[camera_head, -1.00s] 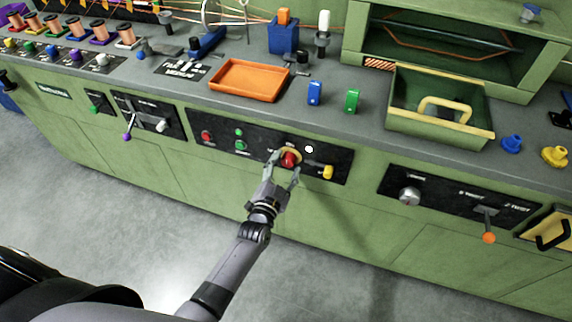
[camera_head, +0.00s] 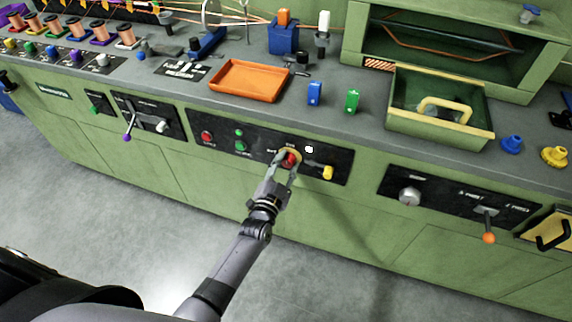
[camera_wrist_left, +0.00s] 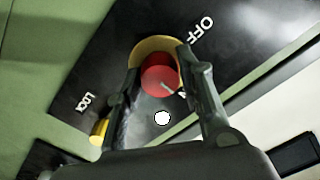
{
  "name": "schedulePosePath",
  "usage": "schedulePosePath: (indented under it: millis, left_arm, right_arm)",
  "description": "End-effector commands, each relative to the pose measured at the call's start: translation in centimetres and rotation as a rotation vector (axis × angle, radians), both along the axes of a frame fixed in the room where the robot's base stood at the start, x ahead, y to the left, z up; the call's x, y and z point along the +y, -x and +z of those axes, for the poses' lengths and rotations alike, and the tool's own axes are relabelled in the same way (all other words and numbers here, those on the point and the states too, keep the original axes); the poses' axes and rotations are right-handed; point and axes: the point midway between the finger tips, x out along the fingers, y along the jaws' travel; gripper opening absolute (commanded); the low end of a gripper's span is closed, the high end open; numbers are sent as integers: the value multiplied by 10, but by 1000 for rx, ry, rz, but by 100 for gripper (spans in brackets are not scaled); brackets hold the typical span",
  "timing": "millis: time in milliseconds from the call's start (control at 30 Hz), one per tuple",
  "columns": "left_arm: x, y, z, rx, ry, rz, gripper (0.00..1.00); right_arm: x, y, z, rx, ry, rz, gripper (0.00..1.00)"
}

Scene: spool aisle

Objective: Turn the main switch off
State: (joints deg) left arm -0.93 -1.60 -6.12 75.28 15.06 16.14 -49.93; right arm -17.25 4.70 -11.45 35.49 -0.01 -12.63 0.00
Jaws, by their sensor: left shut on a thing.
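The main switch (camera_head: 290,159) is a red knob on a yellow ring, set in a black panel on the green bench front. In the left wrist view the red knob (camera_wrist_left: 160,74) carries a white pointer line directed to the lower right. OFF is printed on the panel at the upper right of the knob. My left gripper (camera_head: 287,161) is shut on the knob, with one finger on each side. It shows in the left wrist view (camera_wrist_left: 159,80) too. The knob is partly hidden by the fingers in the head view. My right gripper is not in view.
A yellow knob (camera_head: 328,172) sits just right of the switch. Red (camera_head: 207,135) and green (camera_head: 240,146) buttons are on its left. An orange tray (camera_head: 249,81) and blue and green blocks stand on the bench top above. The floor in front is clear.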

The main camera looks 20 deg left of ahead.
Motion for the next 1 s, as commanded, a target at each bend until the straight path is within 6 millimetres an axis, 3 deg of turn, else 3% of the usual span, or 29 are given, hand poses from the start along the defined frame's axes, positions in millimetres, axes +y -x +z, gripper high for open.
schedulePosePath:
  millis: [133, 467, 1000]
  left_arm:
    - [0, 0, 0, 0, 0, 0, 6]
    - [0, 0, 0, 3, 50, 0, 6]
    - [-1, 1, -1, 18, 479, 0, 6]
  right_arm:
    - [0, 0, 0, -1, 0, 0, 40]
    - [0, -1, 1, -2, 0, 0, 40]
    - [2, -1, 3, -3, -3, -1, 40]
